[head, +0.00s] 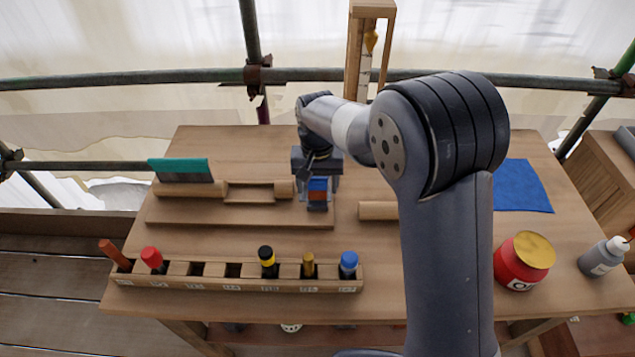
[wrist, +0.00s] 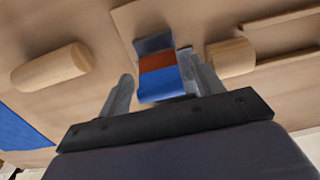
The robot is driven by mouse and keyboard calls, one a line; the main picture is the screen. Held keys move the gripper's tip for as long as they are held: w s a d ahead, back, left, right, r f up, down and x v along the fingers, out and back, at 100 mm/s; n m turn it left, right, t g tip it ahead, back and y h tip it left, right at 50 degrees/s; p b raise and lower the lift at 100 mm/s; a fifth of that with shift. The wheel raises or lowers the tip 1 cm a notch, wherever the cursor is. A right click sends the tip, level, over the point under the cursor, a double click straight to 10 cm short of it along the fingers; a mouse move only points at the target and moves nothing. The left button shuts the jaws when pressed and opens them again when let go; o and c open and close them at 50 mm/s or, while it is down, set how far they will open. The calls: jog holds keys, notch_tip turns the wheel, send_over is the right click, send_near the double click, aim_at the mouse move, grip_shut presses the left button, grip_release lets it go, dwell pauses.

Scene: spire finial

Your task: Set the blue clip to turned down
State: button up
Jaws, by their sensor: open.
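The blue clip (head: 317,187) is in the middle of the table in the head view, directly below my gripper. In the wrist view the blue clip (wrist: 162,84) shows a bright blue face, a red-brown band and a grey part beyond. My gripper (head: 317,183) points down over it. In the wrist view my gripper (wrist: 160,82) is open, with one finger on each side of the clip. A gap shows at the left finger; whether the right finger touches the clip I cannot tell. The arm partly hides this area in the head view.
A red jar (head: 522,262), a grey bottle (head: 603,257) and a blue cloth (head: 521,186) are at right.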

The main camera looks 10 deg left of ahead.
jog(key=shift+f, duration=0.1)
jog(key=c, duration=1)
jog(key=shift+w+p, duration=0.1)
jog(key=shift+p, duration=0.35)
jog(key=shift+w+r+g+p, duration=0.2)
jog(key=shift+g+p, duration=0.4)
jog(key=shift+p, duration=0.4)
jog(key=g+p, duration=0.2)
jog(key=p, duration=0.1)
jog(key=shift+w+a+f+h, duration=0.15)
jog(key=shift+w+f+h, duration=0.1)
jog(key=shift+w+h, duration=0.15)
jog(key=g+p, duration=0.1)
jog(key=f+g+p, duration=0.1)
jog(key=g, duration=0.1)
jog(key=shift+w+a+f+h, duration=0.1)
jog(key=shift+w+h, duration=0.25)
jog(key=shift+h, duration=0.05)
jog(key=shift+w+f+g+p, duration=0.2)
jog(key=shift+f+g+p, duration=0.15)
jog(key=shift+g+p, duration=0.6)
jog(key=shift+f+g+h, duration=0.15)
jog(key=shift+g+h, duration=0.15)
jog(key=shift+g, duration=0.15)
